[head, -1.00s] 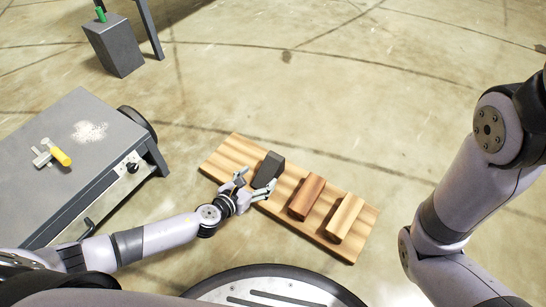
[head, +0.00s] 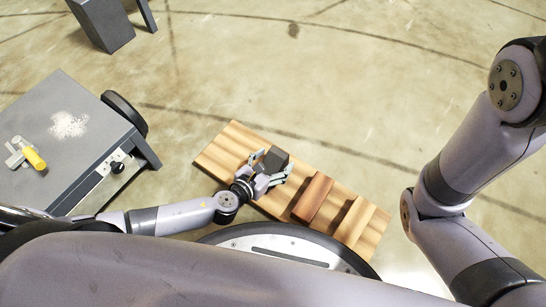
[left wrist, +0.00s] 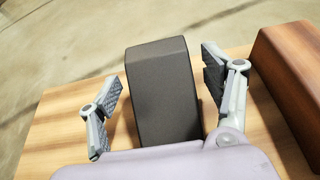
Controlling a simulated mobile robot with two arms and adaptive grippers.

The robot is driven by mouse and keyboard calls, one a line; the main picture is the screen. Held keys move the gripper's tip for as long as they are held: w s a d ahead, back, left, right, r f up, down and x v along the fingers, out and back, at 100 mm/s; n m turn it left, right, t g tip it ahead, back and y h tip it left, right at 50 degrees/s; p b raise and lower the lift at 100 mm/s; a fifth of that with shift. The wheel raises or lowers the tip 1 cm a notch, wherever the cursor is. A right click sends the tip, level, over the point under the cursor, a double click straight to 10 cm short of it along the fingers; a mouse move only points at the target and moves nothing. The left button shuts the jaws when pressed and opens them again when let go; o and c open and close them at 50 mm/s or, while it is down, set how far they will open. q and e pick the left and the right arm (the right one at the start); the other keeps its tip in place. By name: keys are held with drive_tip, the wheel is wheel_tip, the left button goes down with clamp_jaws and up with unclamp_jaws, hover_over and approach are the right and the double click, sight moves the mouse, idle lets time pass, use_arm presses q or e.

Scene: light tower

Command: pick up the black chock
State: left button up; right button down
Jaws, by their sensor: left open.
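The black chock (head: 275,158) lies on a striped wooden board (head: 217,155), towards its left part. In the left wrist view the chock (left wrist: 163,90) is a dark block with a sloped top, standing between my left gripper's two fingers. My left gripper (head: 271,169) is open around the chock. In the left wrist view the left gripper (left wrist: 162,95) shows a gap beside the chock on its left, and a narrower one on its right. My right arm comes in at the right edge; its gripper is out of view.
A reddish-brown block (head: 312,197) and a light wooden block (head: 355,221) lie on the board to the right of the chock. A grey cart (head: 60,140) with a yellow-handled tool (head: 34,158) stands at the left. A dark grey box (head: 103,24) stands at the back left. The floor behind the board is clear.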

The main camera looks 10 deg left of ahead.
use_arm(q)
drive_tip(key=shift+r, duration=0.15)
drive_tip(key=c, duration=1.7)
